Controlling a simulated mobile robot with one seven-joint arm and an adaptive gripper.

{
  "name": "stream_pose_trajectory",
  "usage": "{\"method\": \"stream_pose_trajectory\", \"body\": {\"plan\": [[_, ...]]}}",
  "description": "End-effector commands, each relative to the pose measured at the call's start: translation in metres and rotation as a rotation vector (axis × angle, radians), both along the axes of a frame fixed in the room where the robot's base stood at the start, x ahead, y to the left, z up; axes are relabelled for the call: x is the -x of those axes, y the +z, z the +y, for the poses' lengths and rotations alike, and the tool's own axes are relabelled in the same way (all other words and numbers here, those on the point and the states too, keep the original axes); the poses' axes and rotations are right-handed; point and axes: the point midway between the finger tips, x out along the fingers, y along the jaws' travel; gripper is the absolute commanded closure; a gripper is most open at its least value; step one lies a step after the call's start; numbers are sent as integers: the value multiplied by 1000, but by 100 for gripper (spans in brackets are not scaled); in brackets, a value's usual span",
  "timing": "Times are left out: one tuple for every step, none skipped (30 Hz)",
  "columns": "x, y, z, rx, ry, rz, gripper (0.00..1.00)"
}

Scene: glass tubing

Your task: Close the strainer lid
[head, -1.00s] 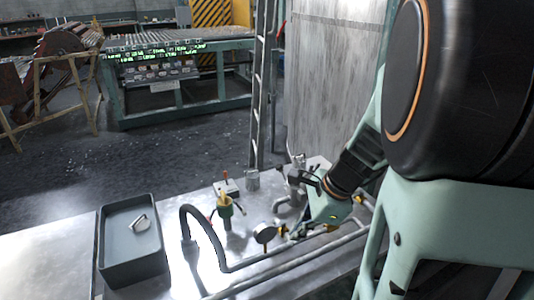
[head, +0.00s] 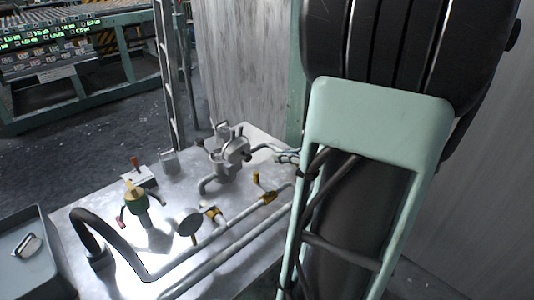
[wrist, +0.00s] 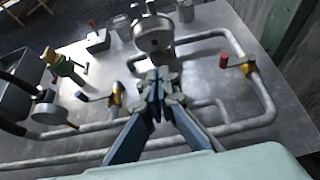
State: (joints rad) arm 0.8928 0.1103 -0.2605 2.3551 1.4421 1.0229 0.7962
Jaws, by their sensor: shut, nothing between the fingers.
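The strainer (head: 222,170) is a grey metal fitting on the pipework, at the back of the steel bench in the head view. Its round grey lid (head: 237,149) shows as a disc standing steeply at the upper front of the body. In the wrist view the round lid (wrist: 153,34) is near the top centre. My gripper (wrist: 158,82) is shut and empty, below the lid in that picture and apart from it as far as I can tell.
Pipes run across the bench with a yellow valve (head: 262,187), a gauge (head: 190,224) and a green-yellow valve (head: 137,200). A hooked black hose (head: 90,228) and grey tray (head: 32,258) are at left. A red-handled valve (wrist: 240,64) is right of my gripper.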

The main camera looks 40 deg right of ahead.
Motion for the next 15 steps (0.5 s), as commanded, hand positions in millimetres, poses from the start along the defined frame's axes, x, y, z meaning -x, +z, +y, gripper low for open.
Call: {"method": "stream_pose_trajectory", "body": {"plan": [[-7, -7, 3, -1, 5, 1, 100], [-11, -10, 3, -2, 4, 1, 100], [-18, -15, 4, -2, 6, 3, 100], [-24, -18, 5, -2, 7, 2, 100], [-30, -22, 6, -1, 7, 2, 100], [-37, -26, 7, -2, 6, 2, 100], [-43, -30, 8, -1, 7, 2, 100], [-49, -33, 9, -1, 6, 3, 100], [-56, -38, 10, 0, 8, 3, 100], [-62, -41, 11, -1, 8, 2, 100], [-67, -44, 11, 1, 6, 3, 100], [-74, -47, 12, 0, 7, 3, 100], [-79, -50, 13, -1, 6, 2, 100], [-84, -44, 13, 2, 7, 1, 100], [-90, -41, 14, 2, 6, 1, 100]]}}
